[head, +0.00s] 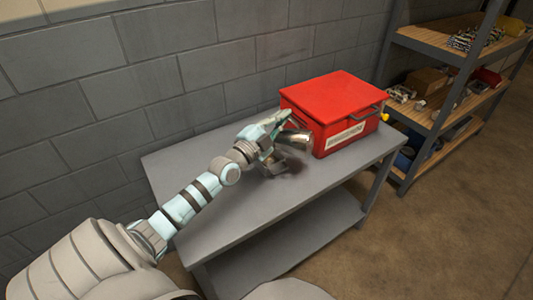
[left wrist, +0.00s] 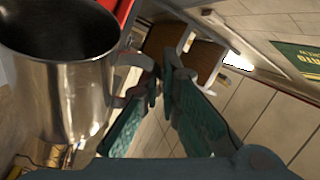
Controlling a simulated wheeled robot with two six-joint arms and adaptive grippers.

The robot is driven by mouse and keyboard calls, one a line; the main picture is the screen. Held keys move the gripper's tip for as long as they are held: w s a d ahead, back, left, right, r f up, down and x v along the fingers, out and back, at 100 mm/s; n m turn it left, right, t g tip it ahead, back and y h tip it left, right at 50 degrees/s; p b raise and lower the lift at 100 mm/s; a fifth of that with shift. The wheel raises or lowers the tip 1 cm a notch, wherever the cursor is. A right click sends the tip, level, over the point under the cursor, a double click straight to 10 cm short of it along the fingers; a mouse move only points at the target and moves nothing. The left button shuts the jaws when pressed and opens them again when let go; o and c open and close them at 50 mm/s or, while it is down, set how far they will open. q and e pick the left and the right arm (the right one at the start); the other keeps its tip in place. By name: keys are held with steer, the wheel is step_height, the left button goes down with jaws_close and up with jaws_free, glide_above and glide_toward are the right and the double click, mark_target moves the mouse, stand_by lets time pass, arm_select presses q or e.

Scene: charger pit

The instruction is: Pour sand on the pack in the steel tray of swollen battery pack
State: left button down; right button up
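A steel jug (left wrist: 75,85) with a side handle fills the left of the left wrist view. Its inside looks dark and its contents cannot be made out. In the head view the jug (head: 298,139) is tilted over the grey bench, just left of the red box. My left gripper (head: 277,138) is shut on the jug's handle; its fingers (left wrist: 160,84) meet at the handle in the left wrist view. A small dark shape (head: 291,164) shows below the jug, blurred; I cannot tell whether it is the pack or tray. My right gripper is out of view.
The closed red box (head: 335,105) stands at the back right of the grey bench (head: 215,222), close to the jug. The bench front is clear. A block wall (head: 180,60) is behind, and a loaded shelf rack (head: 440,95) stands at the right.

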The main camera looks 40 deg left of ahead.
arm_select(q)
steer(key=shift+s+a+r+n+t+y, duration=0.2)
steer(key=shift+a+n+y, duration=0.1)
steer(key=shift+a+n, duration=0.45)
steer(key=shift+s+a+r+n+t+y, duration=0.2)
steer(key=shift+a+n+y, duration=0.1)
steer(key=shift+a+n, duration=0.4)
stand_by(2.5)
steer(key=shift+d, duration=0.15)
